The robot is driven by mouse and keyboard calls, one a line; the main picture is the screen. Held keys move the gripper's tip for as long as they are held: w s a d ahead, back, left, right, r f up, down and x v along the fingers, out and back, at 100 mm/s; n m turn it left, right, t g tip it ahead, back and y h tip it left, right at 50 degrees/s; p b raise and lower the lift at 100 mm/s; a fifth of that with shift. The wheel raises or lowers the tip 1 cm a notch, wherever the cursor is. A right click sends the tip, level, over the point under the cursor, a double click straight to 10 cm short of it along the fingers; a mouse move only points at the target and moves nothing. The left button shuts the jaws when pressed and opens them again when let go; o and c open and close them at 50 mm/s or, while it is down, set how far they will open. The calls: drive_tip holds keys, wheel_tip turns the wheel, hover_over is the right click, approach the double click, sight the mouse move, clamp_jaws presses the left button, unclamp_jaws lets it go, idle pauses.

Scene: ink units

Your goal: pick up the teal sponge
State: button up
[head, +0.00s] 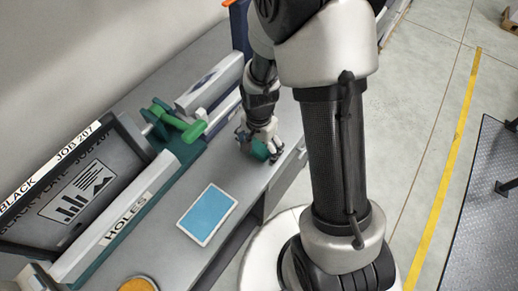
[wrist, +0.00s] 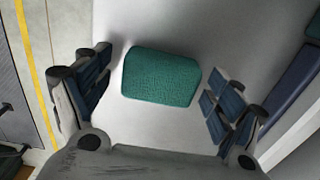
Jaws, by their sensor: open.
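The teal sponge (wrist: 161,77) lies on the grey bench top, centred between my open fingers in the wrist view. My gripper (wrist: 160,90) has a finger on each side of it, with a gap on both sides and neither visibly touching. In the head view my gripper (head: 261,146) is low over the bench near its front edge. The sponge (head: 259,151) is partly hidden there by the fingers.
A blue card with a pale border (head: 207,214) lies on the bench (head: 170,245). A green clamp-like fitting (head: 180,124) and a machine labelled HOLES stand behind. A yellow round item (head: 138,285) is at the bottom edge. The floor (head: 425,110) lies right.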

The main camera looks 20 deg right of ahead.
sight(259, 146)
drive_tip(key=shift+c, duration=0.5)
drive_tip(key=c, duration=0.9)
drive_tip(key=shift+o, duration=0.2)
drive_tip(key=shift+r, duration=0.1)
wheel_tip(259, 146, up, 20)
drive_tip(key=p, duration=0.5)
drive_tip(key=shift+p, duration=0.4)
